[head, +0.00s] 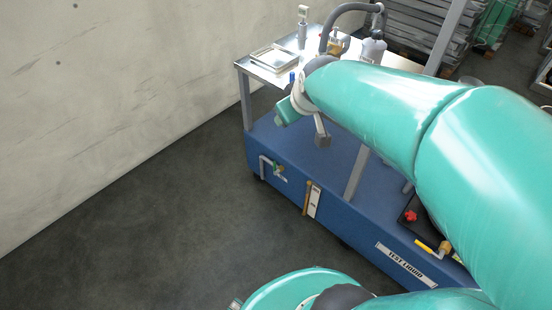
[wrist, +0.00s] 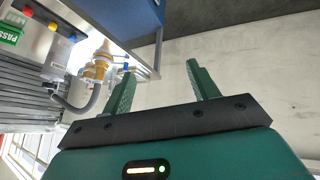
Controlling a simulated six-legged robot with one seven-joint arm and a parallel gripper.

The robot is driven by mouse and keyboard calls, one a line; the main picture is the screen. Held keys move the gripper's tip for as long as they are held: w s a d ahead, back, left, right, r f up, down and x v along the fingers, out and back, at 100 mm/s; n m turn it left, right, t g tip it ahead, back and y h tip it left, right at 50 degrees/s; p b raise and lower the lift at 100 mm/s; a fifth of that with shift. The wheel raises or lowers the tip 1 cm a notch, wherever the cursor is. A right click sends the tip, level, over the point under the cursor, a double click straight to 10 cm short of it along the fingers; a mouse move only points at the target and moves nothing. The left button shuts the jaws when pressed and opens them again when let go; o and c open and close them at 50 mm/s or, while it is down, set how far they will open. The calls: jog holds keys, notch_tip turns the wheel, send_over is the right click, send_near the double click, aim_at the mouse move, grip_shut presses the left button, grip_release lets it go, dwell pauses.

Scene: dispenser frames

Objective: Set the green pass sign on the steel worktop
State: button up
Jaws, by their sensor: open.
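The green pass sign (wrist: 12,30) shows at the upper left edge of the wrist view, partly cut off, with "PASS" tilted. I cannot pick it out in the head view. The steel worktop (head: 264,78) is the top of a blue cart in the head view, partly hidden by my arm. My gripper (wrist: 162,67) is open, with nothing between its two green fingers in the wrist view. The sign is well off to the left of the fingers, not touching them. In the head view my gripper end hangs by the worktop's front edge, its fingers not clearly visible.
A shallow tray (head: 269,58), a small upright meter (head: 303,26) and a grey hose (head: 347,9) occupy the worktop. The blue cart base (head: 285,143) stands below. Metal racks (head: 410,28) are behind. The floor (head: 150,220) left of the cart is clear, up to the wall.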

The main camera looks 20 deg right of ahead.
jog(key=s+a+r+m+g+y, duration=0.1)
jog(key=s+a+m, duration=0.1)
jog(key=s+a, duration=0.8)
jog(key=s, duration=0.4)
jog(key=shift+r+g, duration=0.35)
jog(key=shift+g, duration=0.05)
